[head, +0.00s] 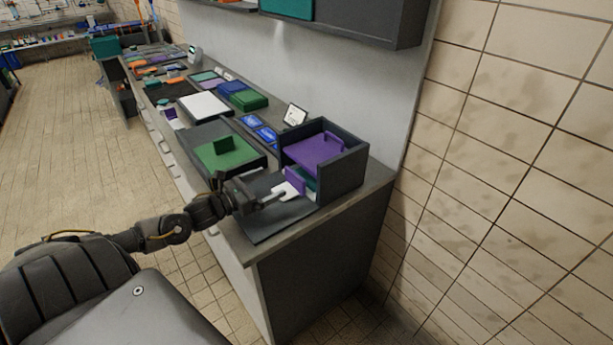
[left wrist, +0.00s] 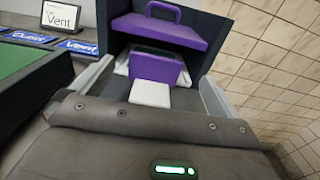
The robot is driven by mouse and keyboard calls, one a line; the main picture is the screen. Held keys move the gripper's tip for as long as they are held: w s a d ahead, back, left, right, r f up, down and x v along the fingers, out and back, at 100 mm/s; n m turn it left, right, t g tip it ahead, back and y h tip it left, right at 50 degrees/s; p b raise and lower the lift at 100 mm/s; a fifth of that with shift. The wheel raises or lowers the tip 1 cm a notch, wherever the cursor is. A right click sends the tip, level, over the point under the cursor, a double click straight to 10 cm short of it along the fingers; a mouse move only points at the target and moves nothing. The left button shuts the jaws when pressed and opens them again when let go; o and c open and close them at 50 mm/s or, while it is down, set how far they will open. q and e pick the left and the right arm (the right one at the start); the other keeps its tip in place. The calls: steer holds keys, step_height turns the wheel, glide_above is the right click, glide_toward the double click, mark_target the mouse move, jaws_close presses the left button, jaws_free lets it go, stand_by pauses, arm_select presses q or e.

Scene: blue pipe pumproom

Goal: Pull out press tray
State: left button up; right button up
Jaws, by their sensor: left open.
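A dark open-fronted press box (head: 349,165) stands near the right end of the counter. A purple plate with a raised handle (head: 312,150) sits in its upper part and also shows in the left wrist view (left wrist: 160,32). Below it, a purple upright piece (head: 294,180) with a white flat part (head: 283,191) sticks out of the front. My left gripper (head: 282,195) is open in front of the box. In the left wrist view its fingers stand on either side of the purple piece (left wrist: 158,68) and white part (left wrist: 150,93). I cannot tell whether they touch it.
A dark flat panel (head: 262,222) lies in front of the box. A green plate with a handle (head: 230,153) lies on a dark block to the left. Blue labels (head: 266,134) and a "Vent" card (head: 295,115) are behind. A tiled wall (head: 520,150) rises at right.

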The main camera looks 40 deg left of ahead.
mark_target(293, 175)
arm_select(q)
steer(key=shift+w+f, duration=0.4)
steer(key=shift+f, duration=0.25)
steer(key=shift+w+f+b, duration=0.15)
steer(key=shift+w+b, duration=0.1)
steer(key=shift+b, duration=0.1)
steer(key=shift+w+d+r, duration=0.1)
steer(key=shift+w+r, duration=0.05)
steer(key=shift+r, duration=0.05)
steer(key=p+x, duration=0.2)
steer(key=x, duration=0.8)
steer(key=shift+w+d+f, duration=0.15)
steer(key=shift+w, duration=0.1)
arm_select(e)
steer(key=shift+w+d+r, duration=0.1)
steer(key=shift+w+r, duration=0.3)
steer(key=shift+r, duration=0.1)
arm_select(q)
steer(key=c, duration=1.1)
steer(key=shift+s, duration=0.15)
arm_select(e)
steer(key=shift+f, duration=0.1)
